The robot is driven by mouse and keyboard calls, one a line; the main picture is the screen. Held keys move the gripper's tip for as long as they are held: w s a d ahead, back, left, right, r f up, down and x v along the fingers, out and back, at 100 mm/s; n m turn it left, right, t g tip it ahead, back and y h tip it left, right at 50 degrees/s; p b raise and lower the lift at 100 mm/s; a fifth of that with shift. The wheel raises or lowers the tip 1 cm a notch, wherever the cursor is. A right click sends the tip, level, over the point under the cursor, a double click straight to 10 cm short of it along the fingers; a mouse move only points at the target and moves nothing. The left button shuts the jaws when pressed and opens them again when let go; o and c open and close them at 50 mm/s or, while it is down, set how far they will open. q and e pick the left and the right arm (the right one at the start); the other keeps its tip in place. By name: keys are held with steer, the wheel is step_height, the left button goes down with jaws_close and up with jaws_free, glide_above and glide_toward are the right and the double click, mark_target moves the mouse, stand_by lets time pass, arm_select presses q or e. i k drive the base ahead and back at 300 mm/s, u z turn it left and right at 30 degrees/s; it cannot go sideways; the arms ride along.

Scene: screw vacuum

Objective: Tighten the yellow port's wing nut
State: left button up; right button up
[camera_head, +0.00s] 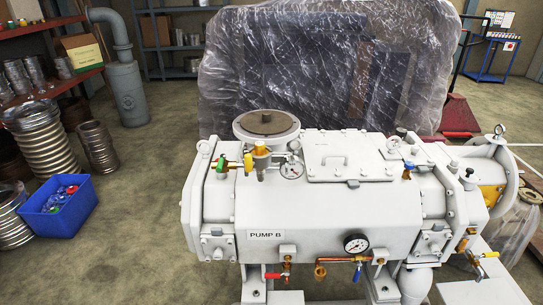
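A white pump (330,215) labelled "PUMP B" fills the lower middle of the head view. On its top left is a cluster of small fittings with a yellow part (261,149). A fitting with yellow, green and red parts (226,164) sits just left of that. The pump's right end has a yellow patch (491,195). A wing nut is too small to make out, and I cannot tell which yellow part is the port. Neither my left nor my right gripper is in view.
A dial gauge (355,243) and brass pipe are on the pump's front. A blue bin (58,208) and metal bellows (42,140) stand on the floor at left. A plastic-wrapped load (320,65) stands behind the pump. Open floor lies left of the pump.

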mark_target(286, 161)
steer(key=z, duration=1.25)
steer(key=k, duration=0.85)
steer(key=u, duration=1.75)
steer(key=i, duration=0.5)
steer(key=z, duration=0.05)
